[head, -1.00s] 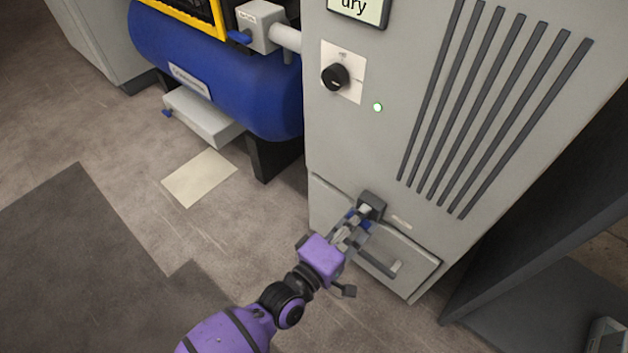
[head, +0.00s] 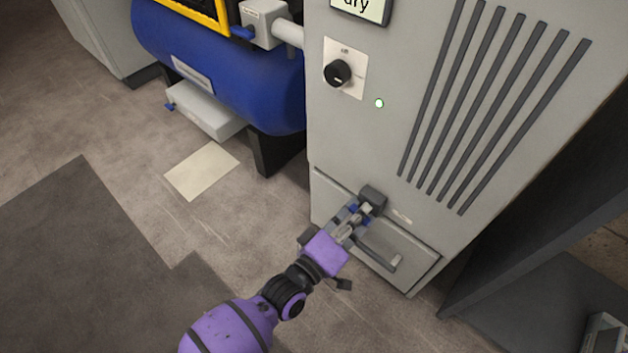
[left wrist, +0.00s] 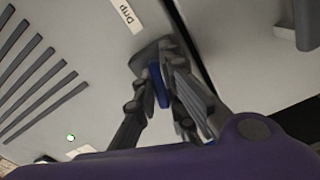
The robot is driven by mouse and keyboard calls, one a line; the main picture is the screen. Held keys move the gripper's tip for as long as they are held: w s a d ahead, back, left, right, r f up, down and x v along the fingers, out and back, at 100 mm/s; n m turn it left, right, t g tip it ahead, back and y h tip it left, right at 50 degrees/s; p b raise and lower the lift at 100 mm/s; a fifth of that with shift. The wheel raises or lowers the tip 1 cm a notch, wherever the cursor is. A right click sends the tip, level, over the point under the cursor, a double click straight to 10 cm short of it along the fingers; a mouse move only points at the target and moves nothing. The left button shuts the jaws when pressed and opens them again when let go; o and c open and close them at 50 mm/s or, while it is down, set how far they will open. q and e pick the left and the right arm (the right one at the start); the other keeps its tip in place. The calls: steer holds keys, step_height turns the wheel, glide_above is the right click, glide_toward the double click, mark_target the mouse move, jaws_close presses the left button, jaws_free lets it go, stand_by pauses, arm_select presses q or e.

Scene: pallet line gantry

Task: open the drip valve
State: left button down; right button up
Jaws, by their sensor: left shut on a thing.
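The drip valve (head: 373,198) is a dark grey block low on the front of the grey cabinet, just above a drawer-like panel. Its blue handle shows in the left wrist view (left wrist: 158,84), near a label reading "Drip" (left wrist: 126,15). My left gripper (head: 355,216) reaches in from below and is shut on the blue handle, with a finger on each side of it. The fingers partly hide the handle, so its exact angle is hard to tell. My right gripper is in neither view.
The grey cabinet (head: 350,130) carries a black knob (head: 338,73), a lit indicator (head: 379,103) and dark vent slots. A panel with a handle (head: 385,258) lies just below the valve. A blue tank (head: 215,85) stands at left. The floor at lower left is clear.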

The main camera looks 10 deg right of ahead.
arm_select(q)
steer(key=m+p, duration=0.1)
steer(key=m, duration=0.2)
steer(key=shift+m, duration=0.4)
steer(key=m+p, duration=0.1)
steer(key=m, duration=0.2)
steer(key=shift+m, duration=0.3)
steer(key=m+p, duration=0.1)
steer(key=m, duration=0.2)
steer(key=shift+m, duration=0.3)
steer(key=shift+m+p, duration=0.3)
steer(key=shift+m, duration=1.2)
steer(key=c, duration=1.8)
jaws_free()
